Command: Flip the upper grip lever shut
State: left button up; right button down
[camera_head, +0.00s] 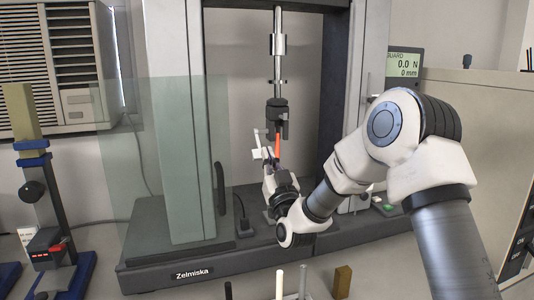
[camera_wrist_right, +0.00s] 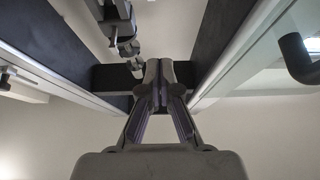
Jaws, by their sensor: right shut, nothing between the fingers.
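The upper grip (camera_head: 278,112) is a dark block hanging from the metal rod inside the testing machine's frame. A thin orange-red piece (camera_head: 278,145) shows just below it; I cannot tell whether this is its lever or part of a sample. In the right wrist view the grip assembly (camera_wrist_right: 128,42) hangs above and left of my fingertips. My right gripper (camera_head: 269,161) is just below the upper grip, pointing upward. Its fingers (camera_wrist_right: 160,85) are shut with nothing between them. The lower grip is not clearly visible behind my right wrist. My left gripper is not in view.
The clear guard (camera_head: 165,165) stands swung open at left, with a dark handle (camera_head: 220,188). The machine's columns flank the opening. A readout (camera_head: 405,65) shows 0.0 N and 0 mm. A small stand (camera_head: 40,190) is at far left. A brown block (camera_head: 342,282) lies in front.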

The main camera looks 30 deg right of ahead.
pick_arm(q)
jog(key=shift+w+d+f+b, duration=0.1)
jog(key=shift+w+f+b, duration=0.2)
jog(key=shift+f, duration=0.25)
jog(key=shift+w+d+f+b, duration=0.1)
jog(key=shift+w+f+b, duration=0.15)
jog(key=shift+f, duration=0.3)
pick_arm(e)
jog(key=s+f, duration=0.4)
jog(key=f, duration=0.1)
jog(key=shift+a, duration=0.45)
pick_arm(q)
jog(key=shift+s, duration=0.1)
pick_arm(e)
jog(key=shift+s+r, duration=0.1)
jog(key=shift+s, duration=0.1)
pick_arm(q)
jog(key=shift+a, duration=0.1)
